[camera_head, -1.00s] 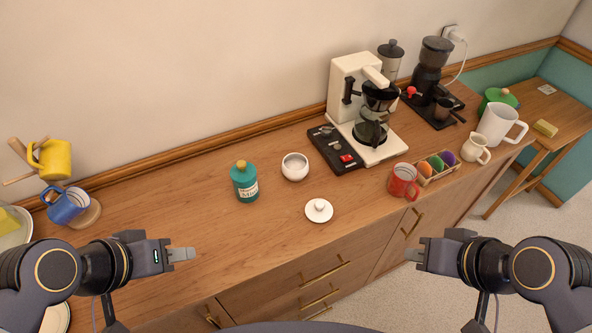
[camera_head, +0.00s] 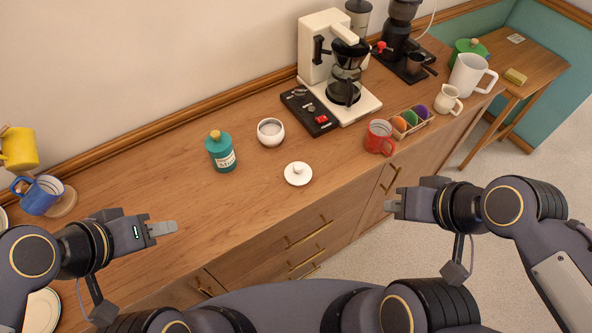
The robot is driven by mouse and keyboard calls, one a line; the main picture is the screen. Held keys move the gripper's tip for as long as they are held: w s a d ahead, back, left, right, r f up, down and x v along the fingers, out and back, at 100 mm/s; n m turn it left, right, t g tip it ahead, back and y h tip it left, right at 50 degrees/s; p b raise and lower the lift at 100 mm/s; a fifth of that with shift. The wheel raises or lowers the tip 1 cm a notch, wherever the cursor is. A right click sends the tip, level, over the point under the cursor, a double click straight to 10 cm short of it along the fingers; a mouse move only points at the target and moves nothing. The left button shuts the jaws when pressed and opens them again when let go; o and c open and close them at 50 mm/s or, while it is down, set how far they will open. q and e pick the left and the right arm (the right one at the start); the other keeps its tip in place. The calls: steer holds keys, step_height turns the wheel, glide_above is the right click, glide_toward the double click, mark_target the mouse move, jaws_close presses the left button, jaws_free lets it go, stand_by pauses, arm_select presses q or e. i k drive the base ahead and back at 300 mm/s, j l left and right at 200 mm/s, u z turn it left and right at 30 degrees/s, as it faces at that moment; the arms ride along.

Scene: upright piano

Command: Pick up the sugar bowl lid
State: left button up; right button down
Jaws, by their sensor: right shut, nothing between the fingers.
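The white sugar bowl lid (camera_head: 298,174) lies on the wooden counter near its front edge, knob up. The white sugar bowl (camera_head: 270,132) stands open behind it and a little to the left. My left gripper (camera_head: 170,228) is to the left of the lid and nearer to me, apart from it; whether its fingers are parted does not show clearly. My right gripper (camera_head: 390,206) is shut and empty, to the right of the lid, in front of the counter. Neither gripper touches anything.
A teal jar (camera_head: 221,152) stands left of the bowl. A red mug (camera_head: 379,138) stands right of the lid. Blue (camera_head: 38,195) and yellow (camera_head: 18,149) mugs are far left. Counter around the lid is clear.

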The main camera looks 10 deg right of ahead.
mark_target(297, 173)
steer(key=u, duration=0.65)
steer(key=l+u, duration=0.4)
steer(key=k+l+u, duration=0.15)
steer(key=u, duration=0.3)
steer(key=k+l+u, duration=0.2)
steer(key=l+u, duration=0.2)
steer(key=k+l, duration=0.15)
